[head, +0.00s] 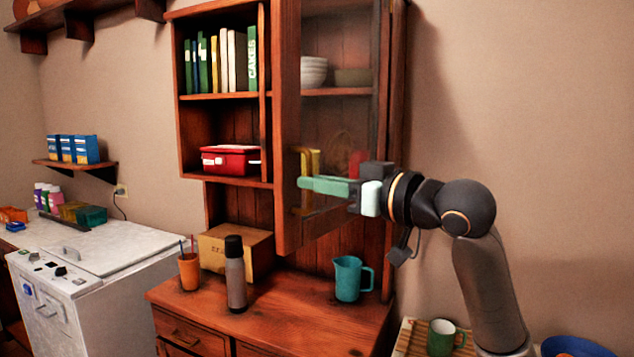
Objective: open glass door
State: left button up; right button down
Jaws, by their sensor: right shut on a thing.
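The glass door (287,120) of the wooden wall cabinet stands partly open, its left edge swung out toward me and its right side near the cabinet's right wall. Bowls and a few other items show through its glass pane. A pale handle (304,163) sits low on the door's left frame. My right gripper (306,184), with green fingers, reaches in from the right across the glass and is shut on the handle. The fingers hide part of the handle. My left gripper is not in view.
Open shelves (222,96) left of the door hold books and a red box (230,159). On the counter below stand a bottle (236,280), an orange cup (189,271), a cardboard box (218,250) and a teal pitcher (347,280). A green mug (440,338) stands lower right.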

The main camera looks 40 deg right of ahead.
jog(key=shift+d+r+h, duration=0.25)
jog(key=shift+d+h, duration=0.05)
jog(key=shift+d, duration=0.25)
jog(key=c, duration=1.1)
grip_release()
jog(key=shift+w+d+f+m, duration=0.1)
jog(key=shift+d+m, duration=0.15)
jog(key=shift+m, duration=0.05)
jog(key=shift+o, duration=0.9)
jog(key=shift+f, duration=0.1)
jog(key=s+d+b, duration=0.1)
jog(key=s+b, duration=0.3)
jog(key=s, duration=0.8)
jog(key=shift+s+d, duration=0.2)
